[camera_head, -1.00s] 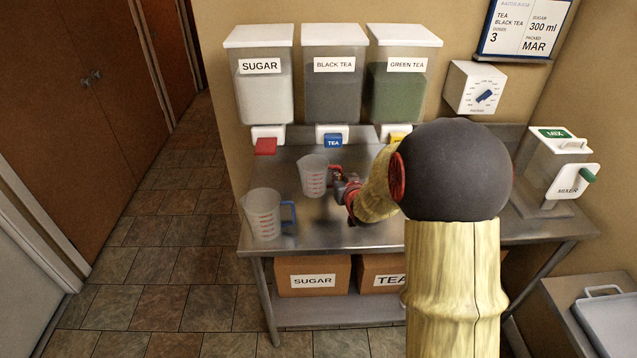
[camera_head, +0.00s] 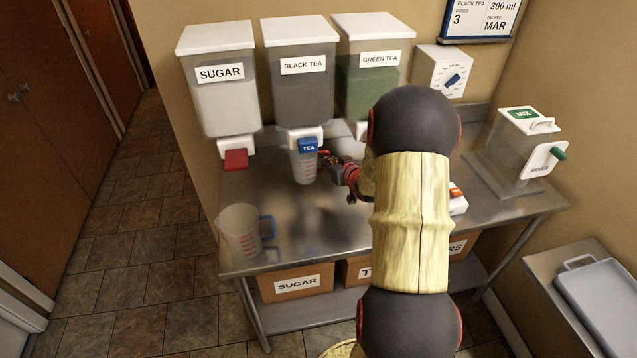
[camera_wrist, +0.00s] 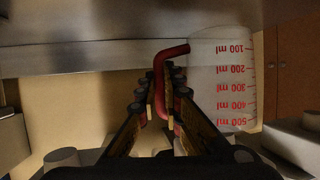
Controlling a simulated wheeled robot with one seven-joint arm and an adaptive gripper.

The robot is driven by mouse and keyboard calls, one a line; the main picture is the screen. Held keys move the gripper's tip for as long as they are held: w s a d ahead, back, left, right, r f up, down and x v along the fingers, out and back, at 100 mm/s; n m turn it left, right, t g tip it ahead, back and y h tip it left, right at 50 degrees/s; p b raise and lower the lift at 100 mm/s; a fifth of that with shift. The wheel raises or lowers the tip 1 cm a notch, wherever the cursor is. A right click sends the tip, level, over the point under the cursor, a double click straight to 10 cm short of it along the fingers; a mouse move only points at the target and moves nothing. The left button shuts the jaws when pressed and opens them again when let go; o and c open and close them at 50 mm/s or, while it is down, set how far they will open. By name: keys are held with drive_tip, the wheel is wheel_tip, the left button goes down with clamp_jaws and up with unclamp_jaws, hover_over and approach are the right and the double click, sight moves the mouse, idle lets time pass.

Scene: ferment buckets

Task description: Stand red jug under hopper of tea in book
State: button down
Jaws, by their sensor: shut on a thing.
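The red jug (camera_head: 304,168) is a clear measuring jug with red marks and a red handle. It stands upright below the blue TEA tap (camera_head: 308,146) of the BLACK TEA hopper (camera_head: 300,88), its top partly hidden by the tap. My gripper (camera_head: 328,163) is shut on the jug's red handle from the right. In the wrist view the jug (camera_wrist: 222,85) appears upside down, with the red handle (camera_wrist: 160,75) between my fingers (camera_wrist: 161,108). I cannot tell whether its base touches the steel table (camera_head: 215,200). The board (camera_head: 482,18) reads BLACK TEA, 300 ml.
A blue-handled jug (camera_head: 239,230) stands at the table's front left. The SUGAR hopper (camera_head: 222,95) with a red tap and the GREEN TEA hopper (camera_head: 370,80) flank the black tea. A mixer (camera_head: 520,145) stands at the right. The table's middle front is clear.

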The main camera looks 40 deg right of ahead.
wheel_tip(320, 180, down, 8)
drive_tip(key=shift+r+b, duration=0.2)
drive_tip(key=shift+b, duration=0.75)
drive_tip(key=shift+f, duration=0.2)
drive_tip(key=c, duration=2)
unclamp_jaws()
drive_tip(key=shift+o, duration=0.2)
drive_tip(key=shift+r, duration=0.1)
